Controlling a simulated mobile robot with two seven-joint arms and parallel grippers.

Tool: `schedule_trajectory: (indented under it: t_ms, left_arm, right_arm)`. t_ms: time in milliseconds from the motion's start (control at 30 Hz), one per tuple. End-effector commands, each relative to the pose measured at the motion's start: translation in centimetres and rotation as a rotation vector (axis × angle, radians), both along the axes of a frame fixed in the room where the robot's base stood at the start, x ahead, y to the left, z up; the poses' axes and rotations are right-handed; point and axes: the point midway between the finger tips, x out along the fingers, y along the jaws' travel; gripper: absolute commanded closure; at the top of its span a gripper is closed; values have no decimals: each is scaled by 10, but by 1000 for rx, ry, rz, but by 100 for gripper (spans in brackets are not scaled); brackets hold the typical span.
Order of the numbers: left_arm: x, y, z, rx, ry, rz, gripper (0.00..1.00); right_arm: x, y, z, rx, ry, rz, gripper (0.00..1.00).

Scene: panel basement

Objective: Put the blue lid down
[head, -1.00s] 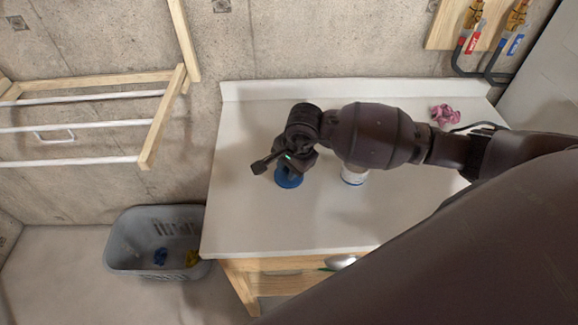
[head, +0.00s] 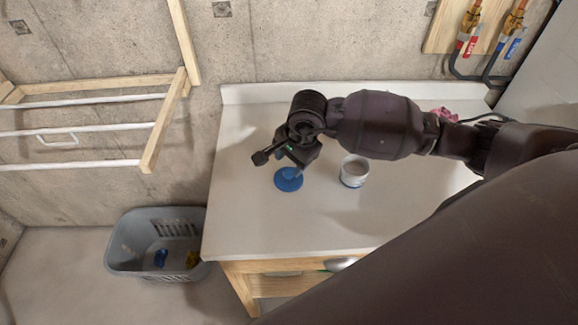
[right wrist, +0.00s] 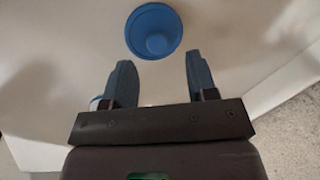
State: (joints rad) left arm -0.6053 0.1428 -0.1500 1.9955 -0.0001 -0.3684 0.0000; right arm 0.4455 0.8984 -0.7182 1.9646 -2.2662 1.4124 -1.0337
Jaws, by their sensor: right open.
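The blue lid (head: 288,179) lies on the white worktop (head: 250,225), left of the white jar (head: 354,171). In the right wrist view the lid (right wrist: 154,31) is a round blue disc with a raised middle, beyond the fingertips and apart from them. My right gripper (head: 284,160) is over the worktop, just behind and above the lid. In the right wrist view its two fingers (right wrist: 158,72) are spread wide with nothing between them. My left gripper is not in view.
A pink crumpled item (head: 444,114) lies at the worktop's back right. A grey basket (head: 125,245) with small blue and yellow items stands on the floor at left. A drying rack (head: 80,126) hangs on the wall. The worktop's front left is clear.

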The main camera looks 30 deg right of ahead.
Motion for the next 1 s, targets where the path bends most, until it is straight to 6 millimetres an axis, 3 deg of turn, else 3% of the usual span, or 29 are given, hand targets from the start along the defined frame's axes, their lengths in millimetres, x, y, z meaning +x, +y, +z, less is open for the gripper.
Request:
schedule_trajectory:
  t_ms: [200,433,633,1000]
  left_arm:
    - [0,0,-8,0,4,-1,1]
    - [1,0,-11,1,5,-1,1]
    - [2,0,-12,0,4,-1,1]
    - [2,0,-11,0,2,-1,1]
  right_arm:
    - [-9,-5,42,-3,-3,2,48]
    - [-15,-8,73,-1,-1,0,48]
    - [-18,-9,84,-1,1,0,48]
    - [-18,-9,85,0,1,-1,48]
